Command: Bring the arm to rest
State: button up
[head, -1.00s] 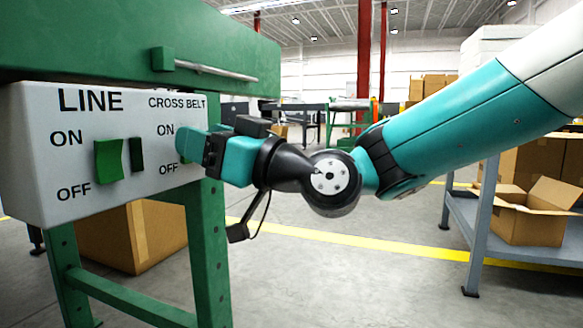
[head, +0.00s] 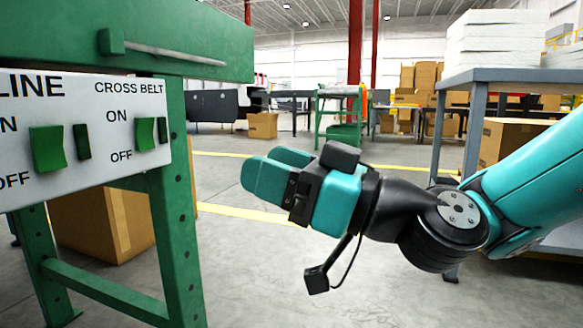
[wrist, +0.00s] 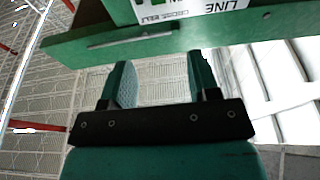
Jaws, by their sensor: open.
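My gripper (head: 268,172) is open and empty in the head view, in free air to the right of the white switch panel (head: 88,165). Its teal fingers point left toward the panel with a clear gap. In the wrist view my gripper (wrist: 158,85) shows two spread fingers with nothing between them. The panel carries a LINE switch (head: 48,148) and a CROSS BELT switch (head: 145,134), both green rockers beside ON and OFF labels. The panel also shows upside down in the wrist view (wrist: 208,8).
The green machine frame (head: 175,230) stands at the left, with a cardboard box (head: 105,225) behind its leg. A grey table (head: 500,76) with stacked white sheets (head: 497,40) stands at the right behind my arm. Open floor lies beyond my gripper.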

jog(key=s+d+r+g+h+p, duration=0.1)
jog(key=s+r+g+h+p, duration=0.45)
jog(key=p, duration=0.85)
jog(key=s+d+r+m+g+h+p, duration=0.1)
jog(key=s+d+r+m+h+p, duration=0.35)
jog(key=d+p, duration=0.4)
jog(key=s+d+r+m+g+h+p, duration=0.1)
jog(key=s+d+r+m+h+p, duration=0.2)
jog(key=d+r+h+p, duration=0.5)
notch_tip(320, 180, up, 31)
jog(key=a+y+p, duration=0.1)
jog(key=y+p, duration=0.1)
jog(key=p, duration=3.5)
jog(key=shift+a+r+n+y, duration=0.15)
jog(key=shift+a+n+y, duration=0.15)
jog(key=shift+n, duration=0.05)
